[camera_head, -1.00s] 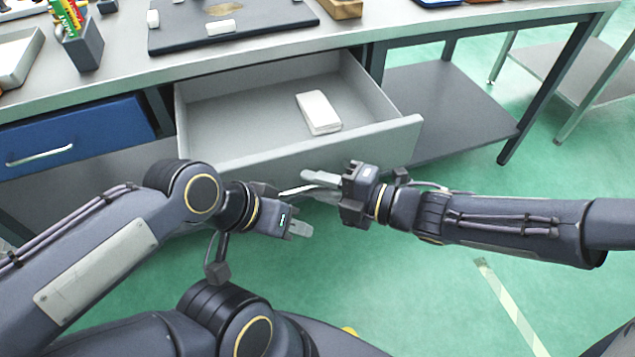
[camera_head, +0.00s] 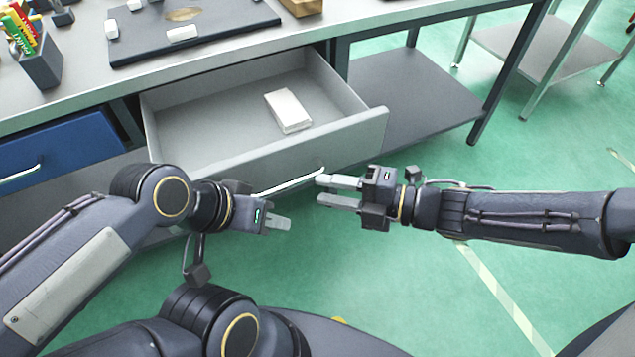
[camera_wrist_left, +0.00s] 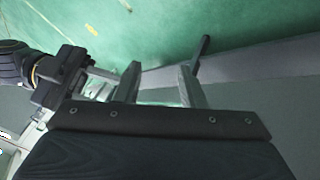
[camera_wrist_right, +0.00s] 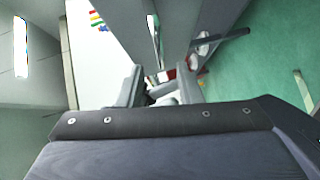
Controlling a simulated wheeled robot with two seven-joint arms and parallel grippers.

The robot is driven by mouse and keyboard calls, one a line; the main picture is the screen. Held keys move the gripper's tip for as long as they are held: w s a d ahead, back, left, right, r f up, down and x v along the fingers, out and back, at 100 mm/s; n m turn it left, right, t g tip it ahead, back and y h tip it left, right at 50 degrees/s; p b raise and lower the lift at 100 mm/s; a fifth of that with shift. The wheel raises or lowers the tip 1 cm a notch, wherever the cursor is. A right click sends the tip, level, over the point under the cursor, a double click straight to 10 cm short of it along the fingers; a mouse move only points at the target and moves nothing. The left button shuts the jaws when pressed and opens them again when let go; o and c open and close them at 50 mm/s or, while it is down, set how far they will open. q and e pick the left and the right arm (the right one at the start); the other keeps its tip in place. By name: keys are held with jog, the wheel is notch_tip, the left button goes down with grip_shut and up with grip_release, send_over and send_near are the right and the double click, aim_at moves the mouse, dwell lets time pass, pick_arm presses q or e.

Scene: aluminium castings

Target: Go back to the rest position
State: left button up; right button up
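My left gripper (camera_head: 288,223) is in front of the open grey drawer (camera_head: 260,155), below its front panel. Its two fingers stand apart with nothing between them in the left wrist view (camera_wrist_left: 160,85). My right gripper (camera_head: 320,190) is to the right of it, near the right end of the drawer's handle (camera_head: 290,183). Its fingers are also spread and empty, as the right wrist view (camera_wrist_right: 158,85) shows. In the head view the right fingertips overlap the drawer front's lower edge; I cannot tell whether they touch it. A white box (camera_head: 288,110) lies inside the drawer.
The workbench (camera_head: 230,55) is above the drawer, with a dark board (camera_head: 215,35) and a pen holder (camera_head: 40,65) on it. A shut blue drawer (camera_head: 60,150) is at left. A lower shelf (camera_head: 420,95) is at right. Green floor (camera_head: 400,290) is open in front.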

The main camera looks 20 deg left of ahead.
dwell(0.5)
jog(key=w+d+r+m+t+h, duration=0.2)
jog(key=w+d+m+t+h, duration=0.2)
jog(key=w+d+m+t, duration=0.25)
jog(key=w+d+r+m+t+h, duration=0.1)
jog(key=w+d+m+t+h, duration=0.3)
jog(key=d+m, duration=0.5)
jog(key=s+d+m+h, duration=0.3)
jog(key=d+m, duration=0.3)
jog(key=d, duration=0.2)
jog(key=s+d+m+h, duration=0.25)
jog(key=d+m, duration=0.25)
jog(key=d, duration=0.4)
jog(key=s+f+m+g+y+p, duration=0.1)
jog(key=s+f+m+g, duration=0.15)
jog(key=s+m, duration=1.05)
notch_tip(320, 180, up, 24)
jog(key=s+n+g+p, duration=0.1)
jog(key=n+p, duration=0.1)
jog(key=p, duration=2.1)
jog(key=shift+s+d+f, duration=0.25)
jog(key=shift+s+d, duration=0.05)
